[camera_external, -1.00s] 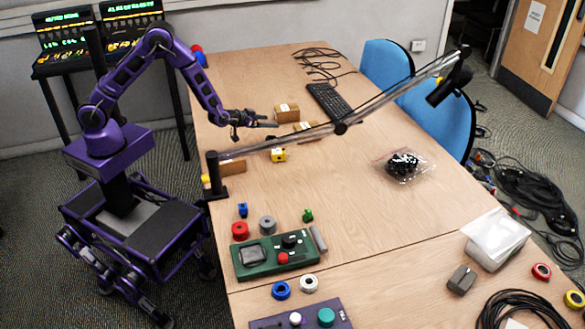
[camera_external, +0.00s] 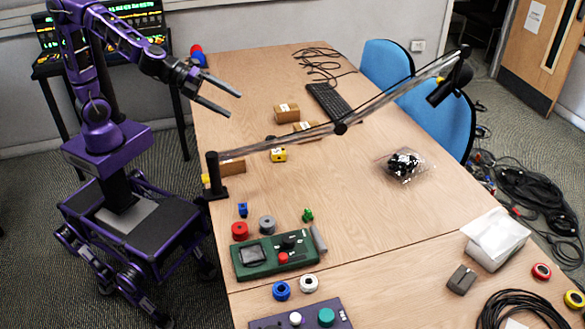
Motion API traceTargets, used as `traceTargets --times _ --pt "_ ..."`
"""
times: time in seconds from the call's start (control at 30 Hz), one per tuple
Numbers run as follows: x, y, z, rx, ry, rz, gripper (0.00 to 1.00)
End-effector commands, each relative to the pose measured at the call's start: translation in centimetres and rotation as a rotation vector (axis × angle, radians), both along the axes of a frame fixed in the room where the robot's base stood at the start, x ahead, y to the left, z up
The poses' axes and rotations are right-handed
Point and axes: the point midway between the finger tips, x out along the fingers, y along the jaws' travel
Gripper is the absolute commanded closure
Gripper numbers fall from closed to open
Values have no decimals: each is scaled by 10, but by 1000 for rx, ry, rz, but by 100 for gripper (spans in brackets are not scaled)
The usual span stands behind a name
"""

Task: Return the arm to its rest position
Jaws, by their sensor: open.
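My purple arm is raised over the left edge of the wooden table (camera_external: 345,215). My gripper (camera_external: 235,105) is open and empty, its two dark fingers spread and pointing right, above the table's far left part. It is up and left of the small cardboard boxes. One box (camera_external: 286,113) lies below and right of the fingers, apart from them. My base stands on the carpet at the table's left side.
A clamped lamp arm (camera_external: 340,128) stretches low across the table. A keyboard (camera_external: 328,101), yellow block (camera_external: 278,155), green control box (camera_external: 275,256) and bagged black parts (camera_external: 403,164) lie on the table. Monitors (camera_external: 132,18) stand behind my arm. Blue chairs (camera_external: 388,68) line the far side.

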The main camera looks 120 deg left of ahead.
Motion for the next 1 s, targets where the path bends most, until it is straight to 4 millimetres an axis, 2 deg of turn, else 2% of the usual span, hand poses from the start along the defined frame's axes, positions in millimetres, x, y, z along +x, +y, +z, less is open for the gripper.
traceTargets --times 0.03,0.2,0.47,0.63,0.73,1.0 --pt "5 -21 17 80 -14 -58 10" --pt "14 -80 49 285 -57 -213 10" --pt "17 -152 80 506 -123 -377 10" --pt "9 -195 93 618 -167 -437 10" --pt "1 -191 91 605 -168 -384 10" --pt "-24 -149 86 479 -154 -173 10"
